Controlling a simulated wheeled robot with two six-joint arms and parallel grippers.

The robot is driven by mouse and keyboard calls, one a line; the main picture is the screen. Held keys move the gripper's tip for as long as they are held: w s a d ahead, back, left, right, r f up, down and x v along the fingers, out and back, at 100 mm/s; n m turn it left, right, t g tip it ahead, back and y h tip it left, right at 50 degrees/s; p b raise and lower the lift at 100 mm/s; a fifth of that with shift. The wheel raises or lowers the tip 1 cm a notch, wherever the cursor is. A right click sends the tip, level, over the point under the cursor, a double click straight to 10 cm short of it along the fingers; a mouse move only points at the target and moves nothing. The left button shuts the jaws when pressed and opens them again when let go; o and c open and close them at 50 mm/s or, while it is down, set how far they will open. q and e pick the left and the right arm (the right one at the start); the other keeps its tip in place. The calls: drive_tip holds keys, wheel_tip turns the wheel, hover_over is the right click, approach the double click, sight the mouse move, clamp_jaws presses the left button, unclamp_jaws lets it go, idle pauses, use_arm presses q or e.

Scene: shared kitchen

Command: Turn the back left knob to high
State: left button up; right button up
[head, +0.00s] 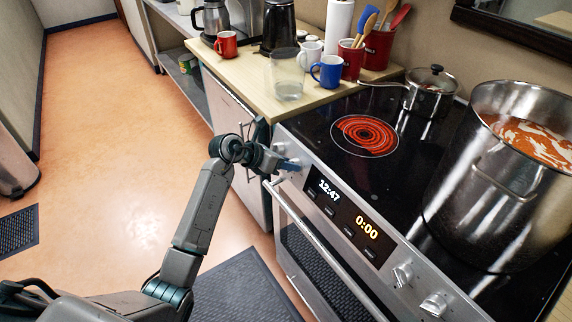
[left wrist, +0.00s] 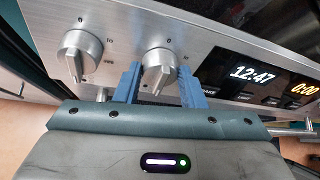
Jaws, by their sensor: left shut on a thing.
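The stove's front panel carries silver knobs. The left wrist view shows two of them near the panel's left end: an outer knob (left wrist: 82,57) and an inner knob (left wrist: 160,72), with small marks around each. My left gripper (head: 288,165) reaches the panel from the left. In the left wrist view its blue fingers (left wrist: 164,84) stand on either side of the inner knob, shut on it. The outer knob is free. I cannot tell the inner knob's exact setting. In the head view my gripper largely hides these knobs. My right gripper is not in view.
The front left burner (head: 364,136) glows red. A lidded saucepan (head: 429,92) stands behind it, and a large soup pot (head: 500,170) fills the right side. The oven handle (head: 318,245) runs below the panel. Two more knobs (head: 403,273) are at right. Mugs and a glass jar (head: 287,78) stand on the counter.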

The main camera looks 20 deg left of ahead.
use_arm(q)
drive_tip(key=shift+f, duration=0.1)
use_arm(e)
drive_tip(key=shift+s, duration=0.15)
use_arm(q)
drive_tip(key=o, duration=1)
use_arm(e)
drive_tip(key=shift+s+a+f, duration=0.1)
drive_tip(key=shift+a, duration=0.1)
use_arm(q)
drive_tip(key=b+v, duration=0.2)
drive_tip(key=v, duration=0.9)
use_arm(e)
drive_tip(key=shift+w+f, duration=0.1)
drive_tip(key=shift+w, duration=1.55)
use_arm(q)
drive_tip(key=shift+w+d, duration=0.1)
drive_tip(key=shift+d, duration=0.05)
